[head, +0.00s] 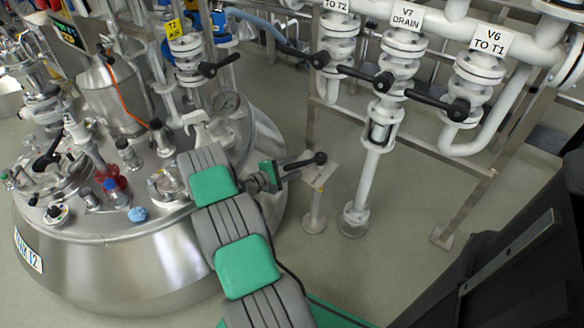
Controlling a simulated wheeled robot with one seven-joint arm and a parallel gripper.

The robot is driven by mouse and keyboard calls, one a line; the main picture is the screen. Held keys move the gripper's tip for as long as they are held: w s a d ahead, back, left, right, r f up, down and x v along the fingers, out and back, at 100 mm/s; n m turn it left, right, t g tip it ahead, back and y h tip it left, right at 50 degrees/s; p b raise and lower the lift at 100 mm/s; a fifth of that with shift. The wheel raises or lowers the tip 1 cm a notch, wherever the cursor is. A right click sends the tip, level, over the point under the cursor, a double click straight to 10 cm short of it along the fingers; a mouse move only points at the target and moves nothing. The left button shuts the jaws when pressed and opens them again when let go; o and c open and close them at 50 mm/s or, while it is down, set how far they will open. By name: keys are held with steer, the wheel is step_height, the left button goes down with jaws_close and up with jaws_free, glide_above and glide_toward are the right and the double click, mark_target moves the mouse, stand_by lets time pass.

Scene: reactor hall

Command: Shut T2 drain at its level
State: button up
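The T2 tank (110,272) is the large steel vessel at left, with a partly cut-off label (28,250) on its side. My gripper (282,170) is at the end of my grey and green arm, right of the tank, beside a small black lever (304,161). Whether the fingers touch or hold the lever cannot be told. A pale plate (321,177) stands by the lever on a short post; its writing is unreadable. No legible T2 drain label shows. A valve labelled V7 DRAIN (405,18) has a black handle (378,80) on the pipe rack.
Valves labelled V6 TO T1 (491,40) and TO T2 (337,5) flank V7, their black handles sticking out. A yellow T2 AIR tag (173,29) marks a valve above the tank. Rack legs and pipe feet (354,222) stand on the floor; bare floor lies in front.

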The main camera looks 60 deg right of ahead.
jaws_close()
stand_by(1.2)
